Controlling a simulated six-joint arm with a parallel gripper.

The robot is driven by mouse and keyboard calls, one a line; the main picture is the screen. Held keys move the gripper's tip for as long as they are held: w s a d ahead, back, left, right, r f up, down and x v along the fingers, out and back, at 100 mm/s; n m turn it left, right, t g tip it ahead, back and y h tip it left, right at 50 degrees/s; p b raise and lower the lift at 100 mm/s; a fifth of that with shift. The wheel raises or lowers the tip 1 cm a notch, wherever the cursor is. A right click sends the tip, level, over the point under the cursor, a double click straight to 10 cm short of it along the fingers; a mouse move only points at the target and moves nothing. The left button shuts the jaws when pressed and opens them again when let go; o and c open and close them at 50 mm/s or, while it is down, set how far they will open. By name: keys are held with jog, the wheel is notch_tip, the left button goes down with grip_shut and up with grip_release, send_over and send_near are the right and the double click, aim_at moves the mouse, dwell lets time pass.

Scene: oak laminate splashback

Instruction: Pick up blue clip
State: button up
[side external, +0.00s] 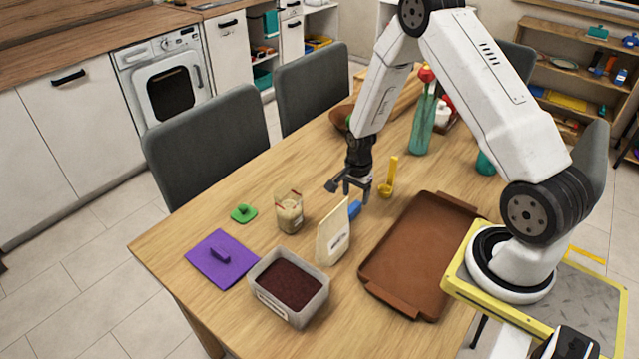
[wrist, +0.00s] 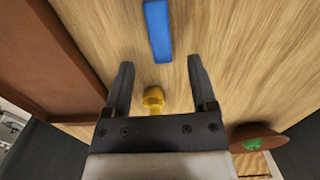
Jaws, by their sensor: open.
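The blue clip (side external: 355,211) lies on the wooden table just right of the white bag, which may hide part of it in the side external view. In the wrist view the blue clip (wrist: 157,30) is a flat blue bar at the top, cut off by the frame edge, beyond the fingertips and roughly in line with the gap between them. My gripper (side external: 348,191) is open and empty, pointing down above the table, close to the clip. Both fingers of my gripper (wrist: 159,66) show in the wrist view, spread apart and not touching the clip.
A white bag (side external: 332,236) stands beside the clip. A yellow scoop (side external: 388,178) is right of my gripper. A brown tray (side external: 420,250) lies to the right.

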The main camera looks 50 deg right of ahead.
aim_at(354, 206)
jog(key=shift+f, duration=0.3)
jog(key=shift+a+f, duration=0.1)
jog(key=shift+f, duration=2.35)
grip_shut()
